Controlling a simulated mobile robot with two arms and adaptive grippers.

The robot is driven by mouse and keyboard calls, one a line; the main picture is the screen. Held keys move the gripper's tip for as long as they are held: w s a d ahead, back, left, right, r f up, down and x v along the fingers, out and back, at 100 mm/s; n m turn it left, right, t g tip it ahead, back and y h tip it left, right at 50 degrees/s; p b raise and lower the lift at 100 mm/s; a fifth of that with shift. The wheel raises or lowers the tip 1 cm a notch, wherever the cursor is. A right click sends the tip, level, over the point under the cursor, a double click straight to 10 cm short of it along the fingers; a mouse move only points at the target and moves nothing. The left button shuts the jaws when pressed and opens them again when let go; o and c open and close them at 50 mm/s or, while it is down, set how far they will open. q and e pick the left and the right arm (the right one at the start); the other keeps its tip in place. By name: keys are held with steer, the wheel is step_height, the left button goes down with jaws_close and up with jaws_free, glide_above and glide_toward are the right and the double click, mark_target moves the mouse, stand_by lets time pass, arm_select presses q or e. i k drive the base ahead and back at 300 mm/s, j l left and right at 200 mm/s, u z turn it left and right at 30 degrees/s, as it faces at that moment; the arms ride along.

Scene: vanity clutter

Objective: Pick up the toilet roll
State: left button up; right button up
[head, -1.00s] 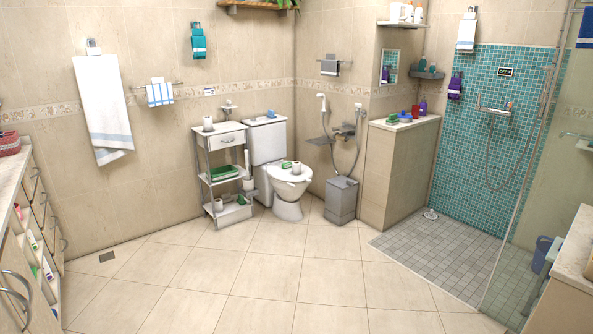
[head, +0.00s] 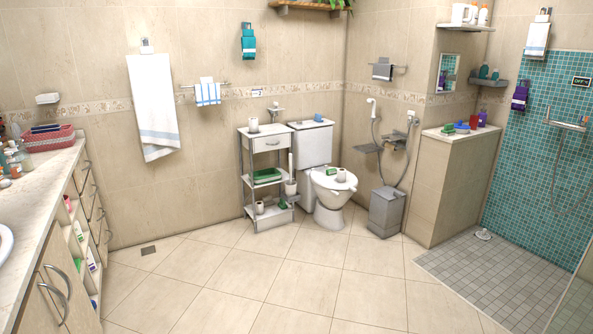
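Several white toilet rolls are in the head view. One toilet roll (head: 254,125) stands on top of the grey shelf unit (head: 268,134). Another toilet roll (head: 341,175) is on the closed lid of the toilet (head: 330,184), next to a green item. A third toilet roll (head: 259,207) is on the unit's bottom shelf. A white roll-like item (head: 290,187) is at the unit's right side, under a white upright piece; I cannot tell exactly what it is. Neither of my grippers is in view.
A vanity counter (head: 40,180) with drawers and open shelves runs along the left. A grey bin (head: 387,211) stands right of the toilet. A tiled half wall (head: 448,185) and shower floor (head: 500,265) are further right. The tiled floor (head: 250,280) in front is clear.

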mark_target(341, 172)
steer(key=i, duration=4.85)
steer(key=i+z, duration=0.25)
steer(key=i, duration=0.2)
steer(key=i+j+z, duration=0.25)
steer(key=i, duration=0.2)
